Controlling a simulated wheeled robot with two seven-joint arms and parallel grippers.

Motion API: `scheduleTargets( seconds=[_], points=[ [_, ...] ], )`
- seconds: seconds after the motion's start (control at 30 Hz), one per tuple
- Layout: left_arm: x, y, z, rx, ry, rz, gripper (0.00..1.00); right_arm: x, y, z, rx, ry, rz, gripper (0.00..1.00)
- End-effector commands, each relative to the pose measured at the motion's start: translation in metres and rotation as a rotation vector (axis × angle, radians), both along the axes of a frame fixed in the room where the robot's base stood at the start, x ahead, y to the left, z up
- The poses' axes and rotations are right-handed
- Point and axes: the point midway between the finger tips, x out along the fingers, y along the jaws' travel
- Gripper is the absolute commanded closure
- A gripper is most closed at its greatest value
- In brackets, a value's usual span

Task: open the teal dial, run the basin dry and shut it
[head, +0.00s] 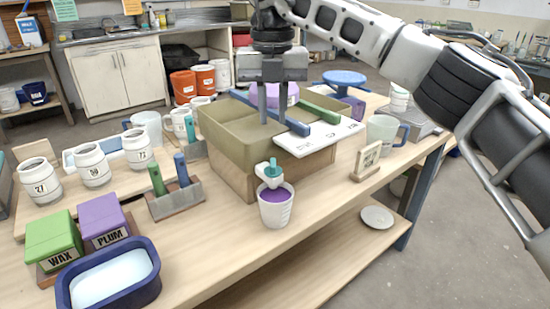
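An olive-green basin (222,128) stands on a wooden stand (238,172) in the middle of the workbench. The teal dial (272,168) is on a pale spout at the basin's front. A white cup (276,214) directly below the spout holds purple liquid (275,195). The basin's floor and any liquid in it are hidden. My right gripper (273,121) points down over the basin beside a blue bar (296,125). Its two fingers are apart with a gap between them, and I see nothing clearly held. My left gripper is not in view.
A white marked board (318,139) and a green bar (318,111) lie at the basin's right. A small sign (367,158) stands right of it. Numbered jars (92,166), upright tools (157,180), WAX (52,236) and PLUM (102,215) blocks and a navy tub (150,288) fill the left.

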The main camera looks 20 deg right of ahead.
Motion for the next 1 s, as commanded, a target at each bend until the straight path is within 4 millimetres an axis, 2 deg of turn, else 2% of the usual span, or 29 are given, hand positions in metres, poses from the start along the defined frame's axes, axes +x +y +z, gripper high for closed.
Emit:
scheduleTargets(
  seconds=[0.03, 0.2, 0.43, 0.6, 0.9, 1.0],
  points=[
    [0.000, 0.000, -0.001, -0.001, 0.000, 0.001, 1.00, 0.000, -0.001, -0.014, -0.001, 0.003, 0.001, 0.80],
    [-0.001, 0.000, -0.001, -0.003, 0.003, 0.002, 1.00, -0.001, -0.001, -0.050, 0.000, 0.003, 0.001, 0.80],
    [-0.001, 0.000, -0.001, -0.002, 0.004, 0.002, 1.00, 0.000, 0.000, -0.086, 0.000, 0.001, 0.001, 0.80],
    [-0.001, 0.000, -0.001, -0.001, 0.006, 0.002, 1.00, 0.000, 0.000, -0.098, 0.001, 0.000, 0.001, 0.80],
    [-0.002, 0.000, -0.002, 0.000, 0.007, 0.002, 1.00, 0.000, 0.000, -0.100, 0.002, -0.001, 0.002, 0.80],
    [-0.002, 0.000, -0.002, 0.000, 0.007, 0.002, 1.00, 0.000, 0.000, -0.100, 0.002, -0.001, 0.002, 1.00]
  ],
)
